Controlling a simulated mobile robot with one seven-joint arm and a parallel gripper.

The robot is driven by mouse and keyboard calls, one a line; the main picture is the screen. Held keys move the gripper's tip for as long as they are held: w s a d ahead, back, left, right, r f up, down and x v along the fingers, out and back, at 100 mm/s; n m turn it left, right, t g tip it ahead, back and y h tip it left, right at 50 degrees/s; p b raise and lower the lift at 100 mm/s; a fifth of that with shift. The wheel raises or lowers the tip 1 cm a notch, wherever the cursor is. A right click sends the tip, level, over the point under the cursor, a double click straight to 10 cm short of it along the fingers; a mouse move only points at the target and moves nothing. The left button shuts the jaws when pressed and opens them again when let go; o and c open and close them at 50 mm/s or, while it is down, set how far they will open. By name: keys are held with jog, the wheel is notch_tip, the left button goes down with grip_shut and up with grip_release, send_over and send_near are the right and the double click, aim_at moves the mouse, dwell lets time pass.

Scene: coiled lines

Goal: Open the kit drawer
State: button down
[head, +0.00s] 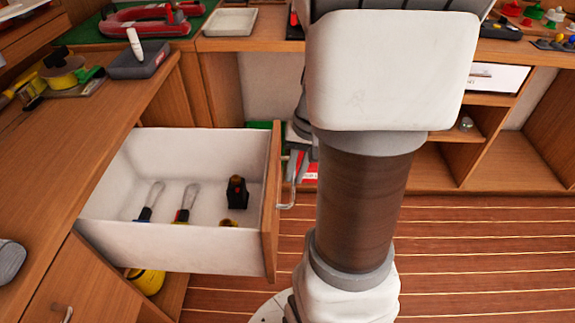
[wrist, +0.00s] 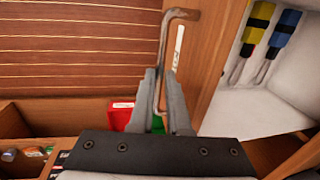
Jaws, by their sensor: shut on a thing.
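The kit drawer (head: 170,247) is pulled well out of the left cabinet, its white inside showing in the head view. Its wooden front (head: 271,200) faces right and carries a metal bar handle (head: 288,190). My gripper (head: 301,165) is at this front, partly hidden behind my arm. In the wrist view my gripper's fingers (wrist: 164,100) are shut on the handle (wrist: 166,55), which runs between them. Inside the drawer lie a yellow-banded tool (wrist: 257,28), a blue-banded tool (wrist: 284,36) and a black object (head: 237,193).
A wooden counter (head: 60,150) runs along the left, with a grey box (head: 138,62) and a yellow tape roll (head: 62,75) on it. Open shelves (head: 490,165) stand at the back right. The striped floor (head: 480,250) to the right is clear. A yellow item (head: 146,280) shows below the drawer.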

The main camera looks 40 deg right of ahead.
jog(key=c, duration=0.9)
grip_release()
jog(key=d+r+p, duration=0.1)
jog(key=r+p, duration=0.1)
jog(key=r, duration=0.3)
jog(key=s+r+p, duration=0.1)
jog(key=r+p, duration=0.1)
jog(key=r, duration=0.4)
jog(key=s+d+r+p, duration=0.1)
jog(key=r+p, duration=0.1)
jog(key=r, duration=0.4)
jog(key=shift+d+r, duration=0.1)
jog(key=shift+d, duration=0.2)
jog(key=s+a+r+n+t+h, duration=0.1)
jog(key=a+r+n, duration=0.15)
jog(key=a, duration=0.35)
jog(key=s+a+r+n+t+p, duration=0.1)
jog(key=s+a+n+t, duration=0.15)
jog(key=a, duration=0.45)
jog(key=s+a+r+n+t+h, duration=0.1)
jog(key=a+n, duration=0.2)
jog(key=a, duration=0.3)
jog(key=shift+m, duration=0.3)
notch_tip(320, 180, up, 14)
jog(key=p, duration=1.4)
jog(key=shift+w+d+r, duration=0.1)
jog(key=shift+w+r, duration=0.05)
